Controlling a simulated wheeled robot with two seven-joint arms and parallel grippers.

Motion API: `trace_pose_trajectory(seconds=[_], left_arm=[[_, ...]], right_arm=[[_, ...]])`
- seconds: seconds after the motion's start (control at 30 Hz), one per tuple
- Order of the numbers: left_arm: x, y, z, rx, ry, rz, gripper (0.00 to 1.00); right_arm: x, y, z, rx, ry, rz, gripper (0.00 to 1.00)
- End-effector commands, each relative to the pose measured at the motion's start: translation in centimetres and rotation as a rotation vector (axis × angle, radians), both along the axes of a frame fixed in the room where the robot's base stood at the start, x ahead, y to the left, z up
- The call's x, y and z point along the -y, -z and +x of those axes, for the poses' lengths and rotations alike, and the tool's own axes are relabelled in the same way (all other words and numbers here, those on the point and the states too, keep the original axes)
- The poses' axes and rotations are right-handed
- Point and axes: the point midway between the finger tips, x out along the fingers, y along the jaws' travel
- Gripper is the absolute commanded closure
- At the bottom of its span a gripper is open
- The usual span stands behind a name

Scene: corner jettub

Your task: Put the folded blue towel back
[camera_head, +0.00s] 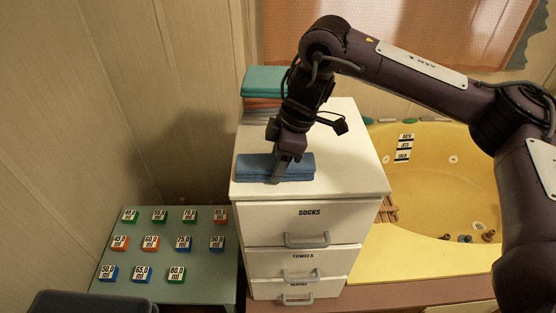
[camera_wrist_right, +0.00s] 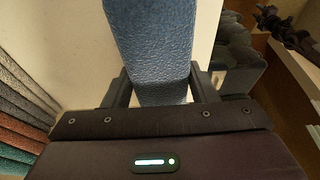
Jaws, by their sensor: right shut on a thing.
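The folded blue towel (camera_head: 298,168) lies on the white cabinet top (camera_head: 345,150), near its front left edge. My right gripper (camera_head: 279,176) reaches down onto it and is shut on the towel. In the right wrist view the blue towel (camera_wrist_right: 150,50) passes between the two fingers (camera_wrist_right: 160,90). In the head view the towel looks flat and at the cabinet top; I cannot tell whether it is lifted slightly. A stack of folded towels (camera_head: 264,82), teal on top with orange and others below, stands at the back left of the cabinet top. My left gripper is not in view.
The cabinet has drawers labelled SOCKS (camera_head: 309,212) and TOWELS (camera_head: 302,256). A green table (camera_head: 205,285) with several numbered blocks stands to the left. A yellow tub (camera_head: 440,190) is to the right. The cabinet top right of the towel is clear.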

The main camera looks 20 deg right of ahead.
Motion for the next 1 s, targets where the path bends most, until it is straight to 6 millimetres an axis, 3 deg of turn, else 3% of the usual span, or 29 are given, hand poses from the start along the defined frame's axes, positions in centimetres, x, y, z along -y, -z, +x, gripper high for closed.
trace_pose_trajectory(seconds=[0.33, 0.37, 0.53, 0.8, 1.0], left_arm=[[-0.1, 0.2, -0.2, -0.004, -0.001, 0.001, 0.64], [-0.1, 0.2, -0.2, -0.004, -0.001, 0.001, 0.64], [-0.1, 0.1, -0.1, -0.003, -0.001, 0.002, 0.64], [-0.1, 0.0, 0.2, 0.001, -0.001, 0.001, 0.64], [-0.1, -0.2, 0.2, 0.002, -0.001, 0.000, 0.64]], right_arm=[[0.0, 0.3, 0.0, 0.001, 0.000, 0.001, 0.72], [0.0, 0.3, 0.0, 0.001, 0.000, 0.000, 0.46], [0.0, 0.3, 0.0, 0.002, 0.000, -0.001, 0.26], [0.0, 0.2, 0.0, 0.002, 0.000, -0.001, 0.26], [0.5, -1.6, 0.0, 0.006, 0.000, -0.001, 0.26]])
